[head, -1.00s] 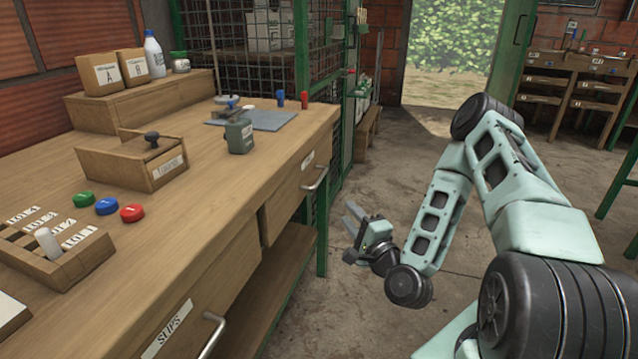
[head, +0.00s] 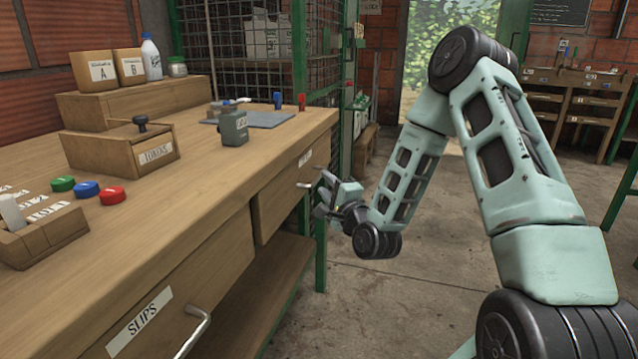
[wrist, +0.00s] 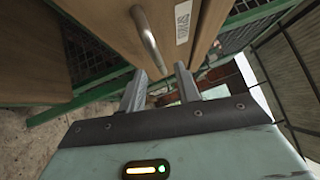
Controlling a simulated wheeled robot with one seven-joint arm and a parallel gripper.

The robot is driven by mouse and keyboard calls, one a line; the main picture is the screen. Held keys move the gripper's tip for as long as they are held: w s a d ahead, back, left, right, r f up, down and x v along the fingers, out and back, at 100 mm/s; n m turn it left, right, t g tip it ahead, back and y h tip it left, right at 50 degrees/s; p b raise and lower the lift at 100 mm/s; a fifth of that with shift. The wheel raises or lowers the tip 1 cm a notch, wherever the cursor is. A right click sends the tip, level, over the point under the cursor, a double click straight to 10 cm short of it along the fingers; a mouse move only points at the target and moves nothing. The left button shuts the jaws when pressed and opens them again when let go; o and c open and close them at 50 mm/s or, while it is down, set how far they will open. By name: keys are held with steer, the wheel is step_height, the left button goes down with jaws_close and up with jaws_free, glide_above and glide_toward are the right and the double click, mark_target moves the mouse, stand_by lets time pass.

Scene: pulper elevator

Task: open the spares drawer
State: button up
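The far drawer (head: 283,200) in the bench front is shut and has a white label, too small to read in the head view. The label (wrist: 183,20) also shows in the wrist view, turned round. The drawer's metal bar handle (wrist: 148,38) lies just beyond my fingertips there, its near end between them in the picture. In the head view the handle (head: 304,185) is partly hidden by my gripper (head: 322,188), which is close beside it. My gripper (wrist: 160,72) has its two fingers apart with nothing held. I cannot tell if it touches the handle.
A second drawer marked SLIPS (head: 150,325) is nearer, also shut. A green bench leg (head: 321,245) stands below my gripper. The floor right of the bench is clear.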

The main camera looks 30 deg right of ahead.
mark_target(319, 175)
steer(key=shift+w+d+r, duration=0.15)
steer(key=shift+w+d, duration=0.05)
steer(key=shift+w, duration=1.05)
steer(key=shift+w+d+r, duration=0.15)
steer(key=shift+w, duration=1.1)
jaws_close()
